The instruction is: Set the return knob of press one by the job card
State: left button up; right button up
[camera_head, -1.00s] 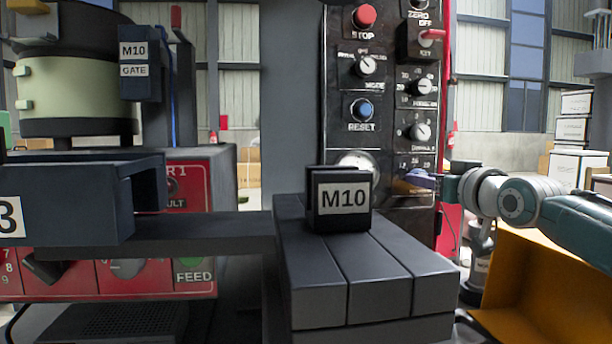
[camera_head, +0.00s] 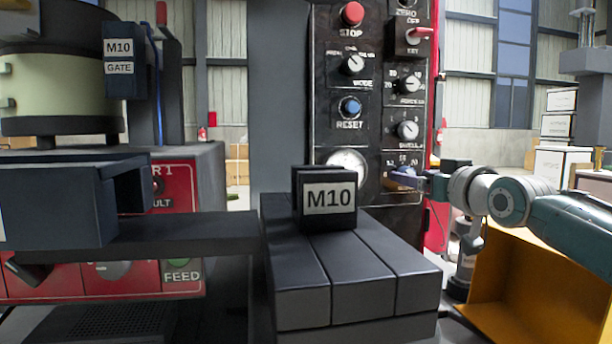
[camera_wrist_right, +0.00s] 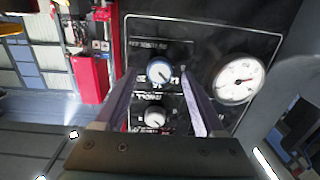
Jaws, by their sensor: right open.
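The control panel (camera_head: 327,120) of the press carries several knobs. In the right wrist view a blue-rimmed knob (camera_wrist_right: 160,70), the lowest one on the panel, lies between my finger pads; its label is too blurred to read. My right gripper (camera_head: 398,179) is open at the panel's lower right and hides this knob in the head view. In the right wrist view my fingers (camera_wrist_right: 160,88) stand either side of the knob, and I cannot tell whether they touch it. The dwell knob (camera_head: 407,130) is just above in the head view. I cannot make out a job card. My left gripper is out of view.
A round gauge (camera_head: 347,166) sits left of the knob. A block marked M10 (camera_head: 328,198) stands on the grey press bed (camera_head: 350,285) in front. A yellow bin (camera_head: 540,280) is below my right arm. The red feeder box (camera_head: 180,235) is at left.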

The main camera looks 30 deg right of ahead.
jog(key=p+v, duration=0.2)
jog(key=v, duration=0.7)
dwell(0.4)
